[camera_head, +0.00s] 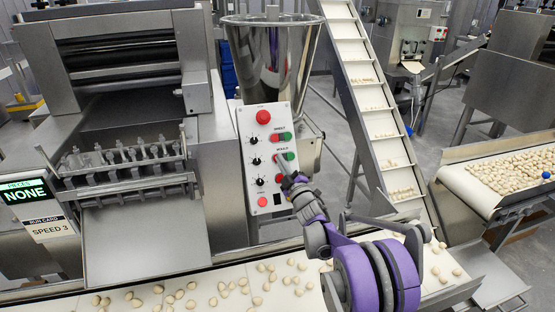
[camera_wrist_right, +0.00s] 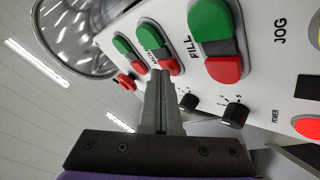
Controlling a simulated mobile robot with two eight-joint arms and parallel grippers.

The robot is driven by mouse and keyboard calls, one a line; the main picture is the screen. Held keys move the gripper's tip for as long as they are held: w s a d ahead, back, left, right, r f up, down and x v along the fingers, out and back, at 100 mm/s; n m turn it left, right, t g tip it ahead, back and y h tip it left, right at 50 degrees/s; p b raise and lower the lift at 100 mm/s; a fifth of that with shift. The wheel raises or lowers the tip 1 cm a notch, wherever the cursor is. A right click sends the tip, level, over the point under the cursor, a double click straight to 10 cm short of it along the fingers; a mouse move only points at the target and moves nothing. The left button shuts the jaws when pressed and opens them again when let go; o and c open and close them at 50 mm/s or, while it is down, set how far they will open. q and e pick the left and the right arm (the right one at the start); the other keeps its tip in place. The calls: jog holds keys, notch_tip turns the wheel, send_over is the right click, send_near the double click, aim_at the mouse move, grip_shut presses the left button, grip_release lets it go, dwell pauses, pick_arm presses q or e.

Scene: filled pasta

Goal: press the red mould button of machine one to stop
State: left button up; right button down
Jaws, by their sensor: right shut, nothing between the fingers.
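The grey control panel (camera_head: 250,150) stands upright at the centre of the head view, with paired green and red buttons and black knobs. The mould pair is the middle one; its red button (camera_wrist_right: 172,67) and green button (camera_wrist_right: 152,37) show in the wrist view. My right gripper (camera_head: 279,162) is shut and empty, its fingers pointing at the panel. In the wrist view its fingertips (camera_wrist_right: 160,73) overlap the near edge of the red mould button; I cannot tell whether they touch it. My left gripper is not in view.
The fill pair (camera_wrist_right: 220,45) lies close beside the fingers. A large red button (camera_head: 263,116) tops the panel. A steel hopper (camera_head: 255,65) stands behind it. A belt with dough pieces (camera_head: 225,285) runs in front. A sign (camera_head: 25,193) reads NONE above a SPEED 3 card.

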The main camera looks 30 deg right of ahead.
jog(key=shift+s+r, duration=0.1)
jog(key=shift+s+a+r, duration=0.15)
jog(key=shift+s+r, duration=0.2)
jog(key=shift+s, duration=0.25)
jog(key=s+r, duration=0.1)
jog(key=s, duration=0.1)
jog(key=s+a+r+p, duration=0.1)
jog(key=s, duration=0.1)
jog(key=shift+r, duration=0.3)
dwell(0.8)
jog(key=s+a+f+m+g, duration=0.3)
jog(key=s+a+f+g, duration=0.2)
jog(key=s, duration=0.7)
jog(key=s+a+f+m+g+y, duration=0.1)
jog(key=s+a+f+m+g, duration=0.2)
jog(key=s+a, duration=0.6)
jog(key=s+a+f+m+g+p, duration=0.1)
jog(key=s+a+f+m+g, duration=0.3)
jog(key=s, duration=1.1)
notch_tip(320, 180, down, 4)
jog(key=a+g, duration=0.3)
jog(key=shift+r+y, duration=0.25)
jog(key=shift+y, duration=0.15)
